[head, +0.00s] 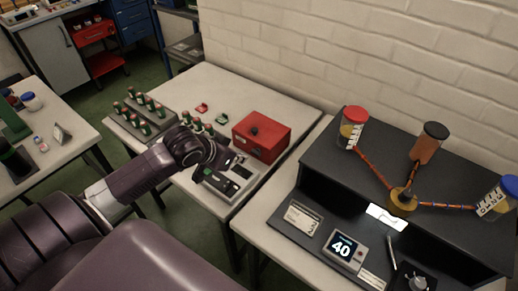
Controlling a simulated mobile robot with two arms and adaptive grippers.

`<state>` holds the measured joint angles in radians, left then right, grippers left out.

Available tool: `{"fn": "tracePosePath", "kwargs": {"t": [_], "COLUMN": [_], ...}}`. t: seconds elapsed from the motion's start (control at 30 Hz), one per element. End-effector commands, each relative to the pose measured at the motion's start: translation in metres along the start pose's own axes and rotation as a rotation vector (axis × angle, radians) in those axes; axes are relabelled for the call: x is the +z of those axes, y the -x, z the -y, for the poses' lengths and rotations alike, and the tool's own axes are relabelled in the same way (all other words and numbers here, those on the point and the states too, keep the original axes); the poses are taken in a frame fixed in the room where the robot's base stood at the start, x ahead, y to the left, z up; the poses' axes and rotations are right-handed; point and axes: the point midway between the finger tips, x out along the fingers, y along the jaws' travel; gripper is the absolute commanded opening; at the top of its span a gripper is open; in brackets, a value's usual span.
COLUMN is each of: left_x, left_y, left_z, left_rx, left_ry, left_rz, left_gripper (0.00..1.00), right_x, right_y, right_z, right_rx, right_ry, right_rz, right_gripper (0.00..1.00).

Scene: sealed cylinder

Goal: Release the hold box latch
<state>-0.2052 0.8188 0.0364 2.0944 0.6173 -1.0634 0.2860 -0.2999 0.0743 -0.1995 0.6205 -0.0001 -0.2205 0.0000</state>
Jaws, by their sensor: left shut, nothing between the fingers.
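A red box (262,137) stands on the white table near the wall, with a small dark knob-like part (253,130) on it. It may be the hold box, but I see no label that settles this. The latch is too small to tell apart. My left gripper (233,163) is shut and empty, just left of and in front of the red box, above a grey plate. I cannot tell whether it touches anything. A dark device with a green mark (222,181) shows just below the gripper. My right gripper is out of view.
A rack of green bottles (143,115) stands left of my gripper. Red and green small pieces lie behind it.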

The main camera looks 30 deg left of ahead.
Motion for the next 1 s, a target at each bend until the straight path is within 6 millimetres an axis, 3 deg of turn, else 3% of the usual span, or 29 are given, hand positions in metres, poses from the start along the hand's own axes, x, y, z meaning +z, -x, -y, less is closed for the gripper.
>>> {"fn": "tracePosePath", "kwargs": {"t": [0.1,0.2,0.63,0.77,1.0], "left_x": [-0.03,-0.043,-0.047,-0.048,-0.052], "left_y": [0.009,0.014,0.014,0.005,-0.035], "left_z": [0.017,0.024,0.025,0.026,0.025], "left_rx": [-0.005,-0.003,-0.002,-0.002,-0.001], "left_ry": [0.013,0.024,0.029,0.032,0.033], "left_rz": [-0.042,-0.062,-0.069,-0.069,-0.069], "left_gripper": [0.0,0.0,0.0,0.0,0.0], "right_x": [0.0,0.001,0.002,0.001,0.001], "right_y": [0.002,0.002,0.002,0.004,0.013], "right_z": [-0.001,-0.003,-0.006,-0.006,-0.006], "right_rx": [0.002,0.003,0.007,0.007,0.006], "right_ry": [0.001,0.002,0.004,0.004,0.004], "right_rz": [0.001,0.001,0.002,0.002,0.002], "right_gripper": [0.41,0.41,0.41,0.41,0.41]}}
